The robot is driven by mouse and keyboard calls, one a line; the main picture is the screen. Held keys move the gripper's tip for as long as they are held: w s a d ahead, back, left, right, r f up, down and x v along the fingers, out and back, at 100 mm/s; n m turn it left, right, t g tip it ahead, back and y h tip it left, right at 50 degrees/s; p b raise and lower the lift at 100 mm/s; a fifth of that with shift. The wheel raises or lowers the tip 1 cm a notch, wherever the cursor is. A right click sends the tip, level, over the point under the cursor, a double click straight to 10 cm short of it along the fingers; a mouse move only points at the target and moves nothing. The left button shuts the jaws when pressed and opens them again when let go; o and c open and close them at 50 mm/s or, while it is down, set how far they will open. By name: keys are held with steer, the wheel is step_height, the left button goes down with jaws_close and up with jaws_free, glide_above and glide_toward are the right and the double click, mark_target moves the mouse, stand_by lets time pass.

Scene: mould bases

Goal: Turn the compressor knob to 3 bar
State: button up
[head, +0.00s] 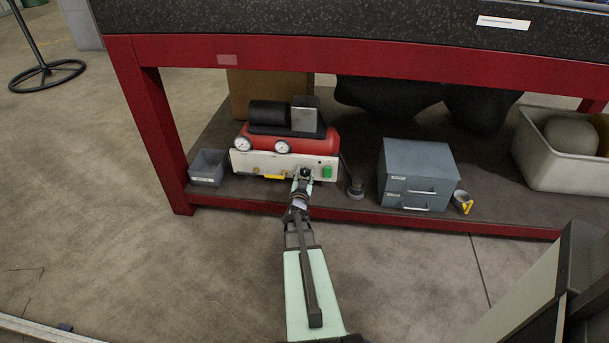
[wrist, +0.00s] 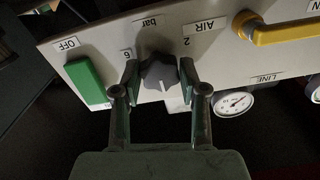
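The compressor (head: 322,143) is red with a black top and a pale front panel (head: 262,163), on the lower shelf of the red bench. Its dark knob (wrist: 160,76) sits on the panel in the wrist view, near labels reading "bar", "6" and "2". I cannot read its pointer exactly. My gripper (wrist: 159,74) has one finger on each side of the knob, with what look like narrow gaps. In the head view my gripper (head: 303,176) is at the panel and hides the knob.
A green switch (wrist: 86,82) labelled OFF and a yellow handle (wrist: 285,32) flank the knob. A gauge (wrist: 233,103) is by the LINE label. A grey bin (head: 207,168), a blue-grey drawer box (head: 418,174) and a dark round object (head: 355,187) stand near the compressor.

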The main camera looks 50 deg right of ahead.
steer(key=shift+r+n+p, duration=0.1)
steer(key=shift+n+p, duration=0.3)
steer(key=shift+p, duration=0.2)
steer(key=shift+r+n+p, duration=0.1)
steer(key=shift+n+p, duration=0.5)
steer(key=shift+p, duration=0.2)
steer(key=n+p, duration=0.4)
steer(key=shift+w+p, duration=0.1)
steer(key=shift+p, duration=0.25)
steer(key=n+p, duration=0.4)
steer(key=n, duration=0.1)
steer(key=shift+n, duration=0.4)
steer(key=shift+f, duration=0.2)
steer(key=o, duration=1.1)
steer(key=shift+o, duration=0.2)
